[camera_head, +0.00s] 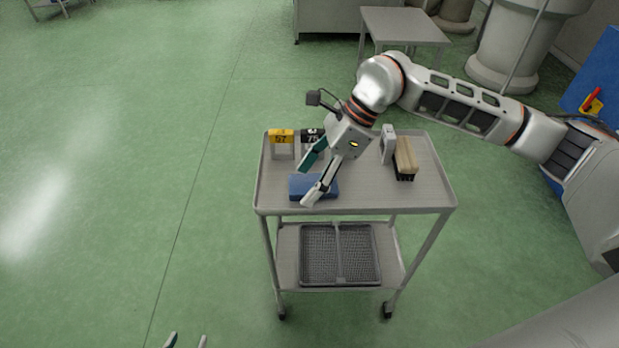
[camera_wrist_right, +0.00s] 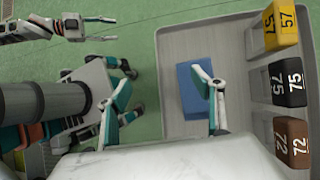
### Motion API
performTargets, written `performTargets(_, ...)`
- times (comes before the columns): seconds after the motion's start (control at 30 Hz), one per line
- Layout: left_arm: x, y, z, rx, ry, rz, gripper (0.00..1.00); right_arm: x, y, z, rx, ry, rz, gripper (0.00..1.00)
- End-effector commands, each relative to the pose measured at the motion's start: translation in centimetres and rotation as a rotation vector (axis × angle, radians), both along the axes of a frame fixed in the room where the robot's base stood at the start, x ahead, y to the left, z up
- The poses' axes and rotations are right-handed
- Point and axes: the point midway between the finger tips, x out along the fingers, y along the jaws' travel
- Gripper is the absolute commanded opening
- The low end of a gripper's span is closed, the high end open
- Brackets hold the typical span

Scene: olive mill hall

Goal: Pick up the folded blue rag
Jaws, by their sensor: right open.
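The folded blue rag (camera_head: 299,187) lies flat near the front left of the trolley's top tray (camera_head: 400,197). It also shows in the right wrist view (camera_wrist_right: 189,92). My right gripper (camera_head: 306,185) is open above the rag, pointing down at the tray's left part. In the right wrist view one finger of my right gripper (camera_wrist_right: 164,82) overlaps the rag; the other lies over the floor beyond the tray edge. I cannot tell its exact height. My left gripper (camera_head: 186,341) is open and empty at the bottom edge, away from the trolley; it also shows in the right wrist view (camera_wrist_right: 103,29).
Yellow (camera_head: 281,136) and black (camera_head: 308,134) number markers and a brown one (camera_wrist_right: 291,141) stand behind the rag. A grey device (camera_head: 387,143) and a wooden brush (camera_head: 404,157) are to the right. A wire basket (camera_head: 340,255) sits on the lower shelf. The floor at left is clear.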

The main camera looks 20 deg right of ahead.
Motion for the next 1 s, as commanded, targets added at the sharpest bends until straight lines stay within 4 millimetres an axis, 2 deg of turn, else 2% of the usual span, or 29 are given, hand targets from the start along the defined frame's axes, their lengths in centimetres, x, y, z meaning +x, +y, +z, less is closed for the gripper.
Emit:
performTargets(0.03,0.1,0.1,-0.1,0.002,0.000,0.000,0.40,1.0,-1.8,0.4,-0.059,-0.033,-0.002,0.67)
performTargets(0.1,0.2,0.2,-0.2,0.003,-0.001,0.001,0.40,1.9,-3.8,0.6,-0.125,-0.060,-0.004,0.67)
performTargets(0.23,0.2,0.2,-0.2,0.004,-0.002,0.002,0.40,2.8,-5.6,0.8,-0.186,-0.085,-0.009,0.67)
performTargets(0.63,-0.5,0.2,-1.0,0.008,0.013,0.000,0.40,3.3,-4.6,-2.2,-0.192,-0.087,-0.009,0.67)
performTargets(0.9,-0.9,0.2,-1.5,0.010,0.021,-0.001,0.40,4.0,-3.4,-5.8,-0.192,-0.086,-0.009,0.67)
performTargets(1.0,-0.7,0.3,-1.4,0.011,0.018,-0.002,0.40,4.1,-3.1,-6.2,-0.191,-0.088,-0.010,0.67)
